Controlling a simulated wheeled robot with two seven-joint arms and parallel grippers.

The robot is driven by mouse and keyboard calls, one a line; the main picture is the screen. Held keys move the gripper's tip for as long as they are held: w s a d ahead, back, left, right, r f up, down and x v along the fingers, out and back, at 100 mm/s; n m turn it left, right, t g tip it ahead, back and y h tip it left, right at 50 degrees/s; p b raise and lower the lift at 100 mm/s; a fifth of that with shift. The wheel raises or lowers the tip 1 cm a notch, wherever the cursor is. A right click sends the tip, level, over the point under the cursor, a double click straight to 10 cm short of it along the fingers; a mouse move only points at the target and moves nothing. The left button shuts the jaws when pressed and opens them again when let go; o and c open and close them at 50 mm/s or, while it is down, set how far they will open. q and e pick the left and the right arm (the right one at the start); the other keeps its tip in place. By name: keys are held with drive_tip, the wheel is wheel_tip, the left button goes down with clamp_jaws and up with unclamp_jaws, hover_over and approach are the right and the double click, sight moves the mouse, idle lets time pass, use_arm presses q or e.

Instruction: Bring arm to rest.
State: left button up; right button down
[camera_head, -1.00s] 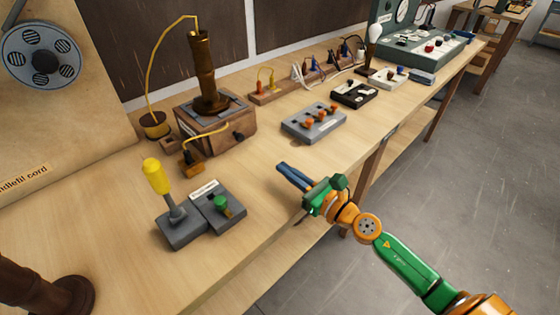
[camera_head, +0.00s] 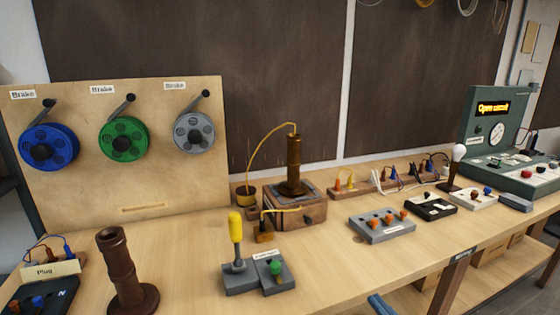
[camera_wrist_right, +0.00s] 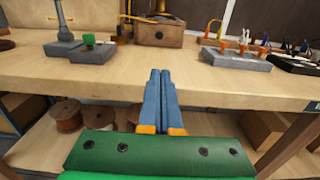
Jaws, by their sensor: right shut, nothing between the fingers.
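My right gripper (camera_wrist_right: 161,92) shows in the right wrist view with its blue fingers together and nothing between them. It is in front of the workbench's front edge (camera_wrist_right: 225,99). In the head view only the blue tips of the right gripper (camera_head: 380,304) show at the bottom edge. The rest of my right arm is out of that view. My left gripper is in neither view.
The bench holds a lamp column on a wooden box (camera_head: 294,213), a yellow-handled lever (camera_head: 235,230), a grey block with orange knobs (camera_head: 382,226) and a dark turned stand (camera_head: 118,262). Spools (camera_wrist_right: 68,116) lie on the shelf below. Bare bench top lies along the front.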

drive_tip(key=s+d+f+m+g+h, duration=0.2)
drive_tip(key=s+f+m, duration=0.1)
drive_tip(key=f+m, duration=0.5)
drive_tip(key=s+d+f+m+g+h, duration=0.25)
drive_tip(key=f+m, duration=0.35)
drive_tip(key=f, duration=0.3)
drive_tip(key=s+d+f+m+g+h, duration=0.1)
drive_tip(key=s+d+f+m+h, duration=0.15)
drive_tip(key=f+m, duration=0.55)
drive_tip(key=s+a+f+m+g, duration=0.2)
drive_tip(key=s+f+m, duration=0.3)
drive_tip(key=s, duration=0.5)
drive_tip(key=s+a+f+m+g, duration=0.3)
drive_tip(key=s+f+m+g, duration=0.2)
drive_tip(key=s, duration=0.5)
drive_tip(key=s+a+f+m+g, duration=0.3)
drive_tip(key=s+f+m, duration=0.2)
drive_tip(key=s+f, duration=0.3)
drive_tip(key=shift+s+a+m+y+p, duration=0.2)
drive_tip(key=shift+s+m+y+p, duration=0.15)
drive_tip(key=shift+s, duration=0.9)
drive_tip(key=shift+g, duration=0.25)
